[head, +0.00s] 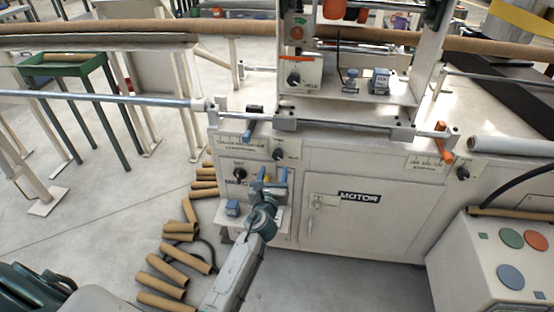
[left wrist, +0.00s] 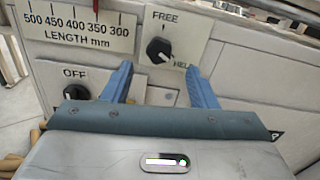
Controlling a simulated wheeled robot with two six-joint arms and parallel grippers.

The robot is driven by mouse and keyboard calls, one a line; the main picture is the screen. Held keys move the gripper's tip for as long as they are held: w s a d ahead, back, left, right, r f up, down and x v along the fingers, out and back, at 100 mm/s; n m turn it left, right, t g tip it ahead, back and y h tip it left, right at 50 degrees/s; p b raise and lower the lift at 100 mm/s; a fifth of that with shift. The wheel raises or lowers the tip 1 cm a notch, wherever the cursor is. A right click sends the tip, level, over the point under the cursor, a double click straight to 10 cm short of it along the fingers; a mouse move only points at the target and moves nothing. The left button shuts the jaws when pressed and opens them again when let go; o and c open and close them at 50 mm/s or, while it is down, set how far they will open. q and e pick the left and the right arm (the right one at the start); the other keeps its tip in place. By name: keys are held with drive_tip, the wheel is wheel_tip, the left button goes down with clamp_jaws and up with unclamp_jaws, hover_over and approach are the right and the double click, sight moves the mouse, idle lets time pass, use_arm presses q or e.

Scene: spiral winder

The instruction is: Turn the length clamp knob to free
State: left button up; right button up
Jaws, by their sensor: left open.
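The length clamp knob (left wrist: 158,51) is black and round, on a pale plate marked FREE at the top and HELD at the lower right. Its white mark appears to point toward HELD. In the head view the knob (head: 278,154) is on the cream machine front, left of the MOTOR door. My left gripper (head: 275,174) is just below it, open and empty. In the left wrist view the blue fingers of the left gripper (left wrist: 158,82) are spread wide, with the knob ahead, between and beyond the tips. They appear apart from it. My right gripper is not in view.
A second black knob marked OFF (left wrist: 72,93) is at lower left, near the left finger. A LENGTH mm scale (left wrist: 80,28) is left of the plate. The MOTOR door (head: 352,215) is to the right. Cardboard tubes (head: 175,270) lie on the floor. A control box (head: 500,260) stands at right.

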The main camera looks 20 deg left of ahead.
sight(277, 157)
use_arm(q)
drive_tip(key=x, duration=0.6)
drive_tip(key=shift+a+f+b, duration=0.1)
drive_tip(key=shift+f+b, duration=0.05)
drive_tip(key=shift+b, duration=0.25)
drive_tip(key=shift+w+a, duration=0.15)
drive_tip(key=shift+w, duration=0.5)
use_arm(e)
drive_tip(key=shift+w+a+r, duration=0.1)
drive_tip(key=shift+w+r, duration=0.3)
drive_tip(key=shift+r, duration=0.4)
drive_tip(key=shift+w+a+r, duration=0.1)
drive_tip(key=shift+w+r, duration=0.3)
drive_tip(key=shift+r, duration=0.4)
use_arm(q)
drive_tip(key=c, duration=1)
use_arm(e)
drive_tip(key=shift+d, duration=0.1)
